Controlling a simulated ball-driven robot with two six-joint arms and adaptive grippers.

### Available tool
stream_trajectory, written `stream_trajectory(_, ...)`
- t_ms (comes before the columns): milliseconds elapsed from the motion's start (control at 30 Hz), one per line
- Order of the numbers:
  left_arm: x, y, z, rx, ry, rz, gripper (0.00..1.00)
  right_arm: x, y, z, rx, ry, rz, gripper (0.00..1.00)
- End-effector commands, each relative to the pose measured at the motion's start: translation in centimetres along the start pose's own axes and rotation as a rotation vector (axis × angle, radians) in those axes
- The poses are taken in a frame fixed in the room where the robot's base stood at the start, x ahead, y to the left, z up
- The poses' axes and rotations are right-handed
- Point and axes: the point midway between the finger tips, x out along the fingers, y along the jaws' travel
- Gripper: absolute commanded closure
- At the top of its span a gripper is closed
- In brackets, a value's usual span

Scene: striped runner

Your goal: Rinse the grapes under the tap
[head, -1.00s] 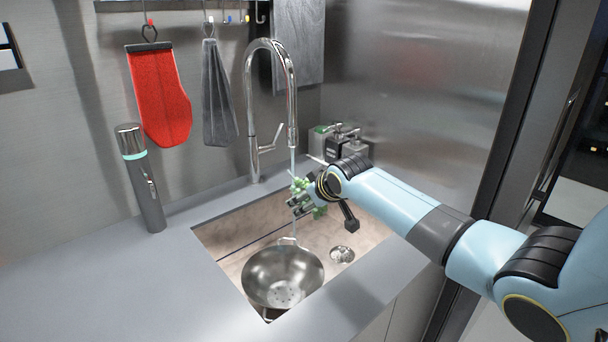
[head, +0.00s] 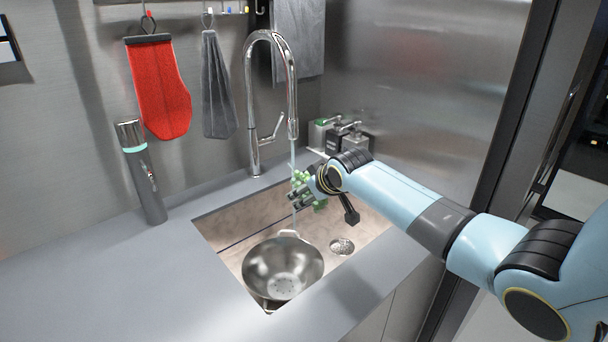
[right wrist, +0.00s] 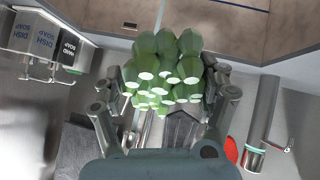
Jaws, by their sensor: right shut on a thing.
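My right gripper (head: 306,190) is shut on a bunch of green grapes (head: 297,181) and holds it above the sink (head: 262,220). The grapes fill the middle of the right wrist view (right wrist: 168,72), between the two fingers (right wrist: 168,88). The tall chrome tap (head: 252,110) runs; a thin stream (head: 293,158) falls from its spout at the grapes and shows again below them. My gripper partly hides the bunch in the head view. My left gripper is not in view.
A steel colander (head: 283,270) stands in the sink beside the drain (head: 342,246). Soap dispensers (head: 345,136) stand behind my right arm. A grey flask-like cylinder (head: 142,172) stands on the counter, left. A red oven mitt (head: 160,90) and grey cloth (head: 217,90) hang on the wall.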

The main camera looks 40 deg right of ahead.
Motion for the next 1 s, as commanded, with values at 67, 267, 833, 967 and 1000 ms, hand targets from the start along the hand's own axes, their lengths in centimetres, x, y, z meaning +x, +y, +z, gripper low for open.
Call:
stream_trajectory(67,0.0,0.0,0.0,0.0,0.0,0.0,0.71,0.0,0.0,-0.1,0.0,0.002,0.001,0.68)
stream_trajectory(267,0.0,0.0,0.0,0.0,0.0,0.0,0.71,0.0,0.0,-0.1,0.0,0.002,0.001,0.68)
stream_trajectory(833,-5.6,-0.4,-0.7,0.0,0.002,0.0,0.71,-4.5,-0.7,-0.7,0.0,0.001,0.0,0.68)
stream_trajectory(967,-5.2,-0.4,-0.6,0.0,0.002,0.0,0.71,-5.4,-1.1,-0.4,-0.002,0.003,0.001,0.68)
stream_trajectory(1000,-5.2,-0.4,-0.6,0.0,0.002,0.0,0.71,-5.7,-1.2,-0.3,-0.001,0.002,0.0,0.68)
